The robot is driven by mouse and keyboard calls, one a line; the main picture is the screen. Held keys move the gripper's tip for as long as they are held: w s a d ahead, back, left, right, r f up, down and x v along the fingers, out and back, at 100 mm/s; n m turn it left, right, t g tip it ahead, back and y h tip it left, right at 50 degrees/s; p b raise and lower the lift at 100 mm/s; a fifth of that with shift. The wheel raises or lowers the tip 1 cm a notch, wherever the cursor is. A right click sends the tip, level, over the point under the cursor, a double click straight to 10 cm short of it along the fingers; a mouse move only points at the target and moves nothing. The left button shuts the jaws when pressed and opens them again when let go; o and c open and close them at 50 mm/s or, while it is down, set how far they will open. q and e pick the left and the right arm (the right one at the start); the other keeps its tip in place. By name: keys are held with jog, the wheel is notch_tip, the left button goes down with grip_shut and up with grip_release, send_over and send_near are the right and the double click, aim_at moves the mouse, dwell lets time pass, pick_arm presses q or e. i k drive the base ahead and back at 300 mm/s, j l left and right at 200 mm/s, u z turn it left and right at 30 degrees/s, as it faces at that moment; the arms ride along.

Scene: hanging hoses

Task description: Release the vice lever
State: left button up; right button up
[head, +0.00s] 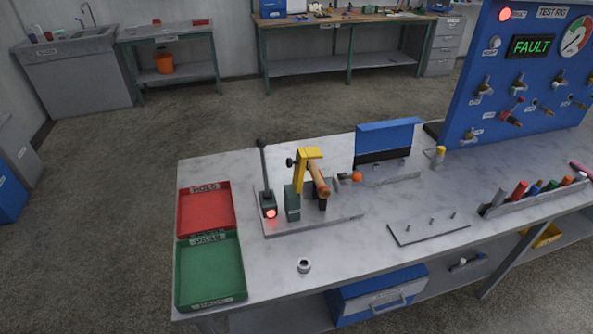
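The vice lever (265,168) is a dark rod with a black knob, standing nearly upright on a small green box. A red light (270,213) glows on the front of that box. Beside it, a vice with a yellow clamp arm (304,158) and a green block (292,203) stands on a grey base plate (335,217). A brown-orange cylindrical piece (318,180) sits tilted under or beside the yellow arm; whether it is gripped, I cannot tell. Neither of my grippers is in view.
Red (206,226) and green (212,290) trays lie left of the vice. A small metal ring or nut (304,265) lies in front. A pegged plate (398,238), tool rack (490,211) and blue test rig panel (475,95) showing FAULT are to the right.

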aim_at(357, 177)
jog(key=i+l, duration=0.1)
jog(key=l, duration=0.4)
jog(key=i+l, duration=0.1)
jog(key=l, duration=0.35)
jog(key=i+l, duration=0.1)
jog(key=l, duration=0.4)
jog(key=i+l, duration=0.1)
jog(key=l, duration=0.35)
